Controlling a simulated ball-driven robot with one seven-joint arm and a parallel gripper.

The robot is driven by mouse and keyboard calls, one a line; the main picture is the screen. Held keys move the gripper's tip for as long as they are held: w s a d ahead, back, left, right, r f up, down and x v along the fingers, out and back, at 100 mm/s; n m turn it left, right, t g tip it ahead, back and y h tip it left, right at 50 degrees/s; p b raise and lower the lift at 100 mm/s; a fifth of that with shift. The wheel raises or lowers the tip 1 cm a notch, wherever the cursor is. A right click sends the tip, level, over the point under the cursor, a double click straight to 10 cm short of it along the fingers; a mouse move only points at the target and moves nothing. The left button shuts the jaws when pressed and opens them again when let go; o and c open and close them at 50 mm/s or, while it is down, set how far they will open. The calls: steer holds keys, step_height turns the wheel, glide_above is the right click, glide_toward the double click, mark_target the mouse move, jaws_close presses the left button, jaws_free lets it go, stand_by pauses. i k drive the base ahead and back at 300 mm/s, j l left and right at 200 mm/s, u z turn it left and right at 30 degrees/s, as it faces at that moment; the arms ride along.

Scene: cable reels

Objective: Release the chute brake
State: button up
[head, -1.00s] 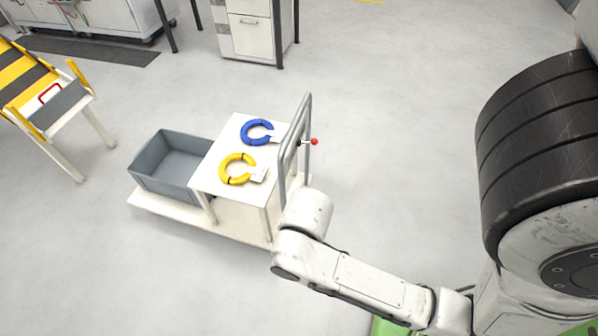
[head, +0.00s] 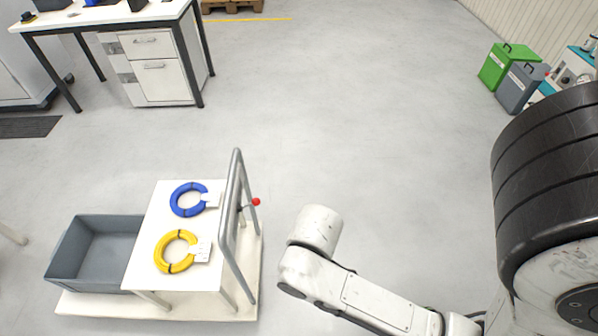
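No chute or chute brake shows clearly in the head view now. A pale leg end (head: 12,234) at the left edge is all that shows of the stand there. A white cart (head: 210,306) stands at lower left, with a grey tube handle (head: 234,205) on its right side. A red ball knob (head: 256,202) sticks out from that handle; I cannot tell its function. My arm's white links reach in from the lower right, to the right of the cart and apart from it. My gripper is not in view.
The cart carries a grey bin (head: 108,252), a blue cable ring (head: 178,190) and a yellow cable ring (head: 164,243). A workbench with drawers (head: 158,82) stands at upper left. Green (head: 497,67) and grey (head: 517,89) boxes stand at upper right. The middle floor is clear.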

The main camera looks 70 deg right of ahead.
mark_target(255, 202)
steer(key=z, duration=0.7)
steer(key=i+l+u, duration=0.1)
steer(key=l, duration=0.15)
steer(key=i+l+u, duration=0.1)
steer(key=l, duration=0.15)
